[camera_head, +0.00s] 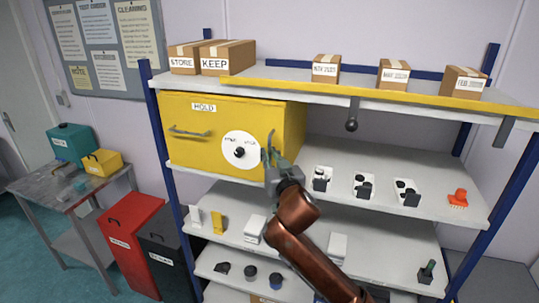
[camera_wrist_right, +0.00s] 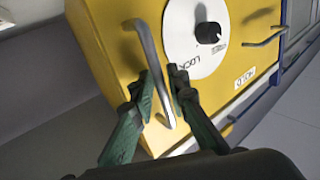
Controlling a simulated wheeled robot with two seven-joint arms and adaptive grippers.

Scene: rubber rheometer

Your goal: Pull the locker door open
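The yellow locker (camera_head: 205,160) sits on the upper shelf, its front closed. Its front carries a HOLD label, a white dial plate (camera_head: 240,150) with a black knob, and a horizontal bar (camera_head: 189,132) at left. A grey upright handle (camera_head: 270,146) is at its right edge. My right gripper (camera_head: 272,160) is at this handle. In the right wrist view the handle (camera_wrist_right: 146,42) runs between the two green fingers (camera_wrist_right: 165,78), which stand slightly apart with small gaps beside the bar, so the gripper looks partly open around it. My left gripper is not in view.
Boxes (camera_head: 228,57) stand on the shelf top. Black-and-white items (camera_head: 362,187) and an orange item (camera_head: 458,198) stand on the shelf right of the locker. Red (camera_head: 130,245) and black bins and a side table (camera_head: 65,185) are at left. A dark ball (camera_head: 351,125) hangs under the top shelf.

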